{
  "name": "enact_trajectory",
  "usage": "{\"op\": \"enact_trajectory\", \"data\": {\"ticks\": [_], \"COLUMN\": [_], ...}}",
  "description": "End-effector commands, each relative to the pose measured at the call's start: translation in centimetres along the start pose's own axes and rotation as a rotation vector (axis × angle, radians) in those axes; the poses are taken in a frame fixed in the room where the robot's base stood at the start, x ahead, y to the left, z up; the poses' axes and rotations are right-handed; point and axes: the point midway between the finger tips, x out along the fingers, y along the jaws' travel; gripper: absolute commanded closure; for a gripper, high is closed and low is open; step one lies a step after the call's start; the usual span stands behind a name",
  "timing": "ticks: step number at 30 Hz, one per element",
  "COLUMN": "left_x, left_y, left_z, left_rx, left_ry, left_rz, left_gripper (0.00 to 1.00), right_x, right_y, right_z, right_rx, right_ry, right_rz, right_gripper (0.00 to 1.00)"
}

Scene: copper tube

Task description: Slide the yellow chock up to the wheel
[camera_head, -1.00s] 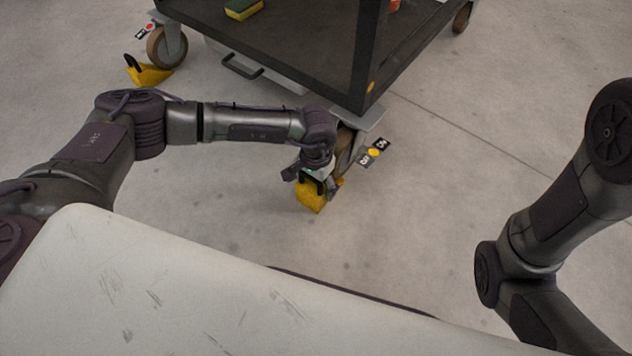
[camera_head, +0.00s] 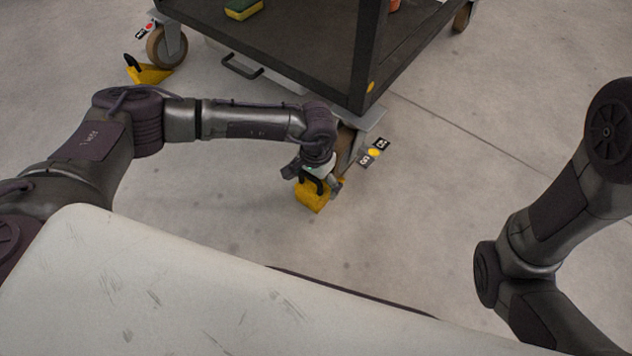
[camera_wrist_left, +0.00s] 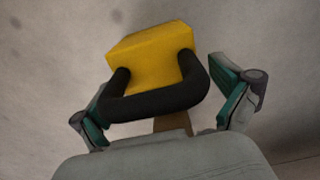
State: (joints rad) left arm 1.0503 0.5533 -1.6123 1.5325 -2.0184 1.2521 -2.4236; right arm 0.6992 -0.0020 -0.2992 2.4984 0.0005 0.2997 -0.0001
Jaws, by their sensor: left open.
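The yellow chock (camera_head: 312,199) with its black handle stands on the floor by the near corner wheel (camera_head: 345,140) of the cart. The cart corner and my arm hide part of that wheel, so I cannot tell whether the chock touches it. My left gripper (camera_head: 316,184) is low over the chock, its fingers open on either side of the handle. In the left wrist view the yellow block (camera_wrist_left: 152,58) and black handle (camera_wrist_left: 158,101) lie between the two spread green-padded fingers, with gaps at both sides. My right gripper is out of view; only its arm shows at the right.
The dark cart (camera_head: 290,60) carries a yellow-green sponge (camera_head: 243,9). A second yellow chock (camera_head: 150,74) lies by the far left wheel (camera_head: 166,47). A lever with a yellow button (camera_head: 373,152) sticks out beside the near wheel. Open floor lies around the cart.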

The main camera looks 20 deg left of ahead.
Motion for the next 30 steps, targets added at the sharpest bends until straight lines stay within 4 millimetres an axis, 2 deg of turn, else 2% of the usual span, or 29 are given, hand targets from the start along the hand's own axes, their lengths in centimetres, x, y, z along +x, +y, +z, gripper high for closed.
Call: {"op": "enact_trajectory", "data": {"ticks": [9,15,21,30], "left_x": [-6.6,-9.8,-11.1,-11.2], "left_y": [-0.1,-0.1,0.0,0.0], "left_z": [-0.1,-0.1,0.0,0.0], "left_rx": [0.0,0.0,0.0,0.0], "left_ry": [0.005,0.002,0.001,0.0], "left_rz": [-0.001,-0.001,-0.001,-0.001], "left_gripper": [0.0,0.0,0.0,0.0], "right_x": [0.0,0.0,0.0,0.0], "right_y": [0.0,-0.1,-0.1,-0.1], "right_z": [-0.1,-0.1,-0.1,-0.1], "right_rx": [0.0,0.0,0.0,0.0], "right_ry": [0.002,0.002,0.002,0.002], "right_rz": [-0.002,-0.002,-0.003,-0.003], "right_gripper": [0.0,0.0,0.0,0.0]}}
